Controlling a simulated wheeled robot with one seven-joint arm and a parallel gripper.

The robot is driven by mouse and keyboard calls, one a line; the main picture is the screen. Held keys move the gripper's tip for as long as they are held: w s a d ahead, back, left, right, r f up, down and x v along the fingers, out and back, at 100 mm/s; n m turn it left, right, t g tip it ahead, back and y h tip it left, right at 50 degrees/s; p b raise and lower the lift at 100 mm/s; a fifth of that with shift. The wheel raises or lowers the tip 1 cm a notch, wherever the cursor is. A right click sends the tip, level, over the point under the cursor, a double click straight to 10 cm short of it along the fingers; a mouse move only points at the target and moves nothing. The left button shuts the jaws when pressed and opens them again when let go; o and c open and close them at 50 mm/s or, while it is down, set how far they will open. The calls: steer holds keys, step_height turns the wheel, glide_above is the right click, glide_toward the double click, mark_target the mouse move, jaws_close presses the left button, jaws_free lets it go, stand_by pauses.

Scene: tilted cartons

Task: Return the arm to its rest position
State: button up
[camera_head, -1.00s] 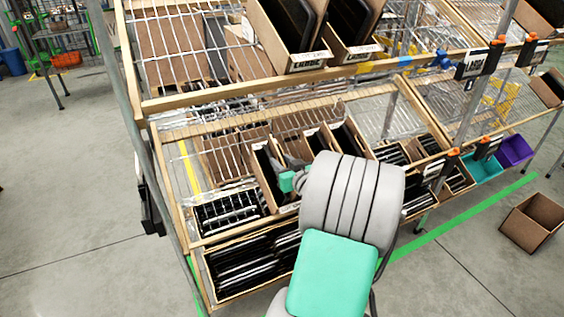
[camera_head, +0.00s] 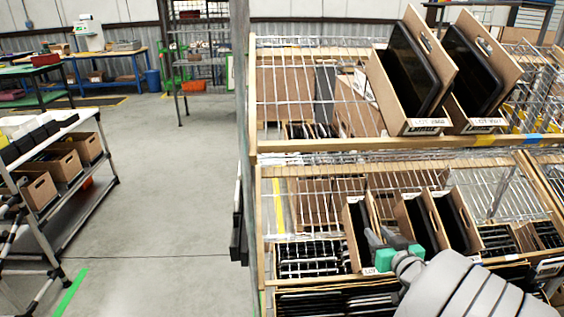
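My arm (camera_head: 465,290) enters at the bottom right, in front of the middle shelf of the rack. My gripper (camera_head: 380,237) is small and partly hidden by its teal wrist parts. It is at the front of the tilted cartons, between the left carton (camera_head: 354,222) and the carton to its right (camera_head: 408,210). I cannot tell whether it touches either carton or whether its fingers are open or shut. The cartons hold dark flat items.
The wire rack (camera_head: 255,140) has wooden shelf edges. Two tall tilted cartons (camera_head: 412,126) stand on its upper shelf. Black items fill the lower trays. A cart (camera_head: 100,170) with cartons stands at the left. The grey floor (camera_head: 165,190) between cart and rack is clear.

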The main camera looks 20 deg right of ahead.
steer(key=w+a+r+n+g+y+p, duration=0.2)
steer(key=a+r+g+p, duration=0.15)
steer(key=a, duration=0.55)
steer(key=w+a+r+n+g+y+p, duration=0.1)
steer(key=a+r+n+g+y+p, duration=0.3)
steer(key=a, duration=0.6)
steer(key=s+a+r+m+g+h+p, duration=0.1)
steer(key=s+a+r+g+p, duration=0.1)
steer(key=s+a, duration=0.4)
steer(key=s+a+r+m+g+h+p, duration=0.1)
steer(key=s+a+r+m+g+p, duration=0.1)
steer(key=s+a+r+p, duration=0.3)
steer(key=shift+s+a+r+h+p, duration=0.25)
steer(key=shift+s+a+p, duration=0.45)
steer(key=shift+p, duration=0.45)
steer(key=shift+d, duration=0.1)
